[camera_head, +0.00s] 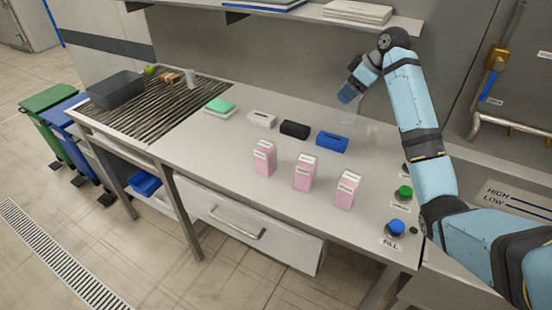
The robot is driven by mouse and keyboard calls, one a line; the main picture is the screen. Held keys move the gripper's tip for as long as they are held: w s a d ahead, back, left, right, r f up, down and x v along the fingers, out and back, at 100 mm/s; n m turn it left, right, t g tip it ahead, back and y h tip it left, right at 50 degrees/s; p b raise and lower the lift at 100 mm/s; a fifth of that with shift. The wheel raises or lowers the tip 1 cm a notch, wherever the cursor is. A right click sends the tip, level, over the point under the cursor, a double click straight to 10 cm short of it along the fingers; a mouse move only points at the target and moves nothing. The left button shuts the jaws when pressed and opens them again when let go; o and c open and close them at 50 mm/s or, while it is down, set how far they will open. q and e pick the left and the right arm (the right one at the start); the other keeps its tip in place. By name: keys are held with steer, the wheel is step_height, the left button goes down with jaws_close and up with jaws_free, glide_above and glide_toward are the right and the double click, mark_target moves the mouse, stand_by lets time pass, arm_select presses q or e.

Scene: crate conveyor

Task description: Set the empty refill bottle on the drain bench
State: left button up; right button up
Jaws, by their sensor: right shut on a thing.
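The drain bench (160,117), with dark slats, is at the far left of the worktop, well away from the gripper. My left gripper is not in view.
Three pink cartons (304,173) stand mid-worktop. White (261,119), black (295,129) and blue (332,141) boxes lie behind them. A green-topped block (219,105) lies near the slats. A grey tub (116,90) and small items occupy the bench's back; its front slats are clear.

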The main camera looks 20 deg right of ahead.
steer(key=shift+w+d, duration=0.1)
steer(key=shift+d, duration=0.05)
steer(key=shift+f, duration=0.4)
steer(key=shift+f+p, duration=0.6)
steer(key=shift+f, duration=9)
steer(key=shift+f, duration=0.1)
steer(key=o, duration=0.9)
